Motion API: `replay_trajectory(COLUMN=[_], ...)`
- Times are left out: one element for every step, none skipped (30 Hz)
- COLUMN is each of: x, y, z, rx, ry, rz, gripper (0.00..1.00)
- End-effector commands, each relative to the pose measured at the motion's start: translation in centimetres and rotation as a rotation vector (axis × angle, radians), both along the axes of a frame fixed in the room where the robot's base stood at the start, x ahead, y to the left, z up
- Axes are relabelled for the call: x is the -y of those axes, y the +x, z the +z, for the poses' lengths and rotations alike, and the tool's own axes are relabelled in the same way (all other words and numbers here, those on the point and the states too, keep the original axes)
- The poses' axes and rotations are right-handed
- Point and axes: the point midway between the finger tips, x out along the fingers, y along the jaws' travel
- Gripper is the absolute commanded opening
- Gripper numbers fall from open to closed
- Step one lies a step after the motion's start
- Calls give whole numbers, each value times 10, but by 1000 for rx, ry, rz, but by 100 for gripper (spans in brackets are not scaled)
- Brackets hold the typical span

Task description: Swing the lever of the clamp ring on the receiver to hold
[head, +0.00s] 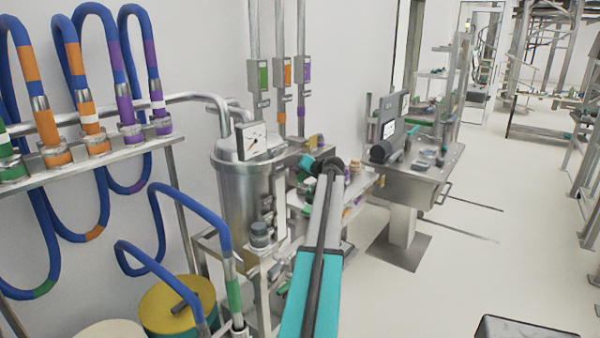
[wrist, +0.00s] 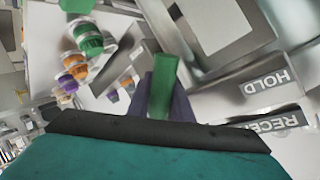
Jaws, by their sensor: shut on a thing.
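In the wrist view my gripper (wrist: 162,103) is shut on a green handle (wrist: 164,75), which I take to be the lever of the clamp ring. The handle stands between the two dark fingers. A metal plate marked HOLD (wrist: 268,82) is to the right of it, and a plate whose visible letters begin RECE (wrist: 275,122) lies just below that. The ring itself cannot be made out. In the head view a steel vessel (head: 240,200) stands left of my arm's far end; I cannot tell if it is the receiver. My fingertips are hidden there.
A rack of blue hoses (head: 112,65) with coloured couplings fills the left. A yellow-topped drum (head: 178,303) stands below it. A steel bench (head: 425,175) is beyond my arm. The floor to the right (head: 460,270) is largely clear.

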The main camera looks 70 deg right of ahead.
Motion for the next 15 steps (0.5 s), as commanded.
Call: replay_trajectory(x=[0,0,0,0,0,1,1,1,1,1,1,1,1,1,1], y=[3,3,2,2,1,1,1,1,1,1,1,1,1,1,1], z=[2,2,2,2,2,2,2,2,2,2,3,3,3,3,3], rx=[6,5,5,5,5,4,4,5,5,5,5,5,5,5,5], ry=[0,-1,-1,-1,-1,-1,-1,-2,-2,-2,-2,-2,-2,-3,-3], rz=[3,2,2,1,1,1,1,1,1,1,1,1,1,0,0], gripper=[0,21,28,33,38,38,38,38,38,38,38,38,38,38,38])
